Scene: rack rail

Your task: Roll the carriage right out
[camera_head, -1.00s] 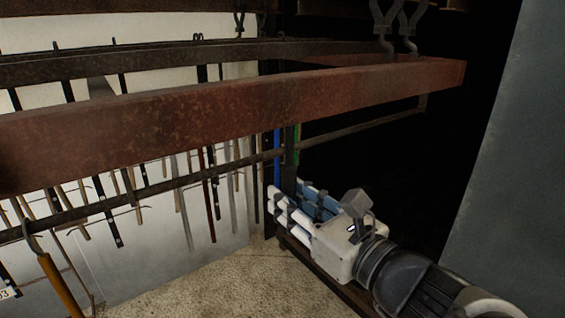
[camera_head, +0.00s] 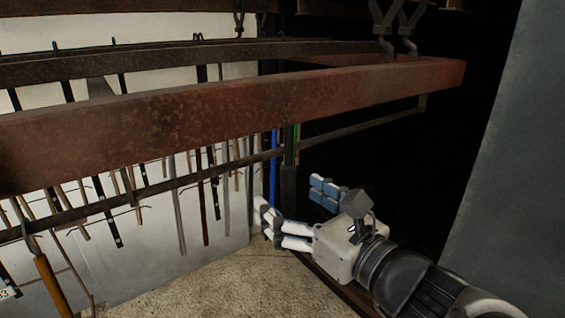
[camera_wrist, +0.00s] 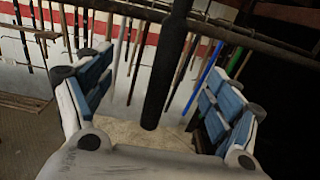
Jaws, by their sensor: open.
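The carriage appears to be the hanging rack with the rust-red beam (camera_head: 230,106) that crosses the head view. A dark upright handle with a thicker lower end (camera_head: 288,183) hangs below its thin dark bar (camera_head: 180,184). My gripper (camera_head: 289,203) is open, its padded fingers spread to either side of the handle's lower end. In the wrist view the handle (camera_wrist: 166,70) comes down between the blue-padded fingers of my gripper (camera_wrist: 155,82), apart from both. Its lower tip ends just above my palm in that picture. The beam's left end is outside the head view.
Hooks (camera_head: 398,28) hold the rack from above at the right. Several strips and rods hang at the left before a pale panel (camera_head: 185,262). A grey wall (camera_head: 515,170) stands at the right. The space behind my gripper is dark.

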